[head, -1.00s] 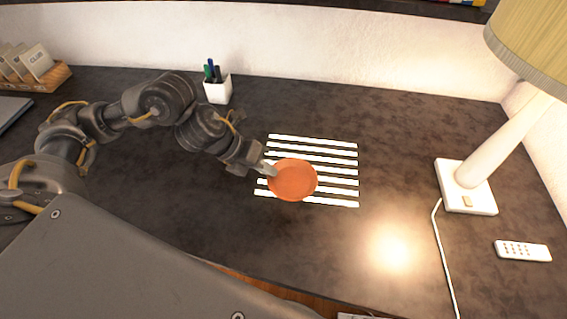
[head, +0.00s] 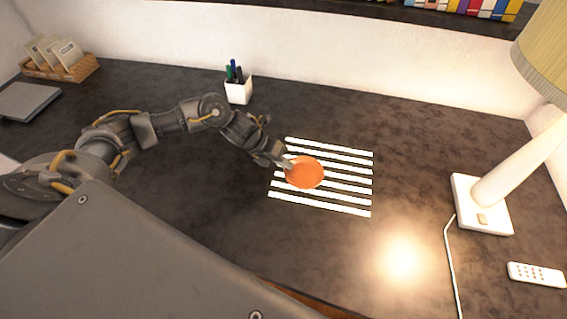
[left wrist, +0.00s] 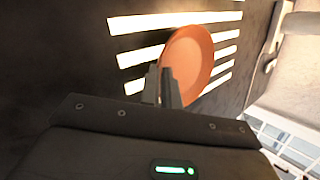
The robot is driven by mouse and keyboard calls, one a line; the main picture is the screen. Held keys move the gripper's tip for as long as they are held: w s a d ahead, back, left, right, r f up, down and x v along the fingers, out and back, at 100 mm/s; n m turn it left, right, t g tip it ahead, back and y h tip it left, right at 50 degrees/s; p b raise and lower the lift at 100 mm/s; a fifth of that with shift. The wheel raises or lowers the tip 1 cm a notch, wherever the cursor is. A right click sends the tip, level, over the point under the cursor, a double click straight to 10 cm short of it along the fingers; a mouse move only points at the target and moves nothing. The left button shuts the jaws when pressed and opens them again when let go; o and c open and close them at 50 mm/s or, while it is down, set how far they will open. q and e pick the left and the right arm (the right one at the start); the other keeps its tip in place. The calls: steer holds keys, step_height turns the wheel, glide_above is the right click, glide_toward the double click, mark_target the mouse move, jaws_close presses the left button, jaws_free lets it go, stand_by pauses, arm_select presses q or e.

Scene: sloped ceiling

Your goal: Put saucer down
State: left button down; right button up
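The orange saucer (head: 308,174) is over the left and middle part of a set of white parallel strips (head: 345,189) on the dark desk. I cannot tell whether the saucer touches the strips. My right gripper does not show.
A white pen cup (head: 239,91) stands at the back. A lamp (head: 483,207) with its cord and a white remote (head: 537,274) are at the right. A card box (head: 62,67) and a grey flat object (head: 28,99) lie far left. Desk around the strips is clear.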

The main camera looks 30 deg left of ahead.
arm_select(q)
steer(key=shift+f, duration=0.4)
steer(key=shift+f, duration=0.1)
steer(key=c, duration=1.9)
jaws_free()
steer(key=b+v, duration=0.1)
steer(key=v, duration=1.1)
steer(key=shift+r+b, duration=0.2)
steer(key=shift+b, duration=0.2)
